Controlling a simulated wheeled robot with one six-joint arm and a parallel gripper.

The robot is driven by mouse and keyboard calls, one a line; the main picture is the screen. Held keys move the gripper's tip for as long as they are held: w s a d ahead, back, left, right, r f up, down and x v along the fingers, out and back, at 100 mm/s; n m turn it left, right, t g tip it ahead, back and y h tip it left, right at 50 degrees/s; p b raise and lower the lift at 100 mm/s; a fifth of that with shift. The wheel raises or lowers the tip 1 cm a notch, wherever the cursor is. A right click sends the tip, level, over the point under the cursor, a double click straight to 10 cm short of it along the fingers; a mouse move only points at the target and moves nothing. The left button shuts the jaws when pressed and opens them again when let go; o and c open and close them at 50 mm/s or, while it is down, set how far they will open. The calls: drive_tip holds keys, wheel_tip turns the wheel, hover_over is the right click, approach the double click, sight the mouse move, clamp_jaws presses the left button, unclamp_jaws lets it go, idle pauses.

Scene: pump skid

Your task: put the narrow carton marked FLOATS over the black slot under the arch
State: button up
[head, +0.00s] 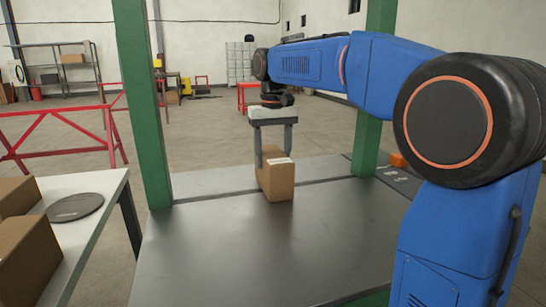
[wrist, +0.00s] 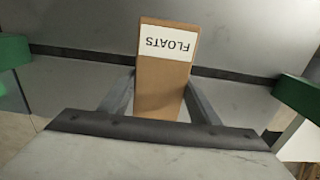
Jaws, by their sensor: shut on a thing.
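The narrow brown carton (head: 277,181) is upright between the fingers of my gripper (head: 274,158), which is shut on it. In the wrist view, the carton (wrist: 162,92) shows a white label reading FLOATS, upside down, and my gripper (wrist: 160,82) has a finger on each side. The black slot (head: 225,196) runs across the grey table between the green posts; the wrist view also shows the slot (wrist: 90,58). The carton covers part of the slot's line in both views. I cannot tell whether its base touches the table.
Green posts of the arch stand left (head: 143,100) and right (head: 372,110) of the carton. An orange block (head: 397,160) lies by the right post. A side table (head: 100,190) at left holds brown cartons (head: 27,255) and a dark disc (head: 75,207). The front of the grey table is clear.

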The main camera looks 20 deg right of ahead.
drive_tip(key=o, duration=1.4)
drive_tip(key=shift+f, duration=0.1)
wheel_tip(320, 180, up, 12)
drive_tip(key=shift+r, duration=0.15)
